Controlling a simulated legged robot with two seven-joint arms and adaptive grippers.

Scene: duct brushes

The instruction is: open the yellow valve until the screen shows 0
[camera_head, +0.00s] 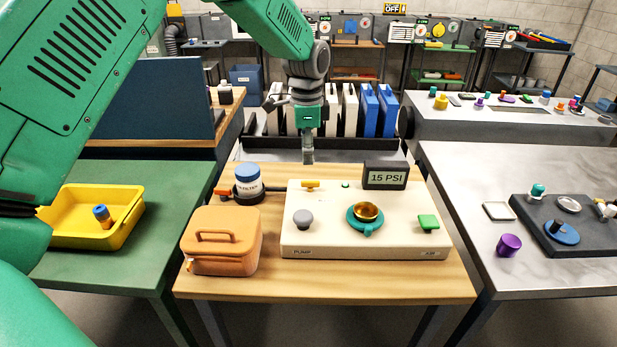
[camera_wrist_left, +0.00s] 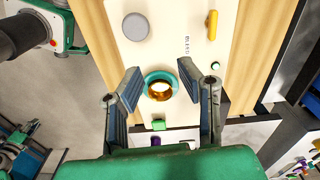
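The yellow valve (camera_head: 311,184) is a small bar handle at the far left of the cream pump panel (camera_head: 330,249); it also shows in the left wrist view (camera_wrist_left: 211,24). The screen (camera_head: 386,177) reads 15 PSI. My left gripper (camera_head: 308,157) hangs pointing down near the panel's far edge, above and behind the valve, apart from it. In the left wrist view its two fingers (camera_wrist_left: 158,82) are spread with nothing between them; the gold-and-teal ring shows beyond. Dark and green parts at the lower left of that view look like my right gripper (camera_wrist_left: 22,145), too small to read.
The panel also carries a grey knob (camera_head: 303,218), the gold-and-teal ring (camera_head: 366,217) and a green knob (camera_head: 428,222). An orange case (camera_head: 222,248) and a blue-capped filter (camera_head: 247,180) stand left of it. A yellow tray (camera_head: 127,235) sits on the green table.

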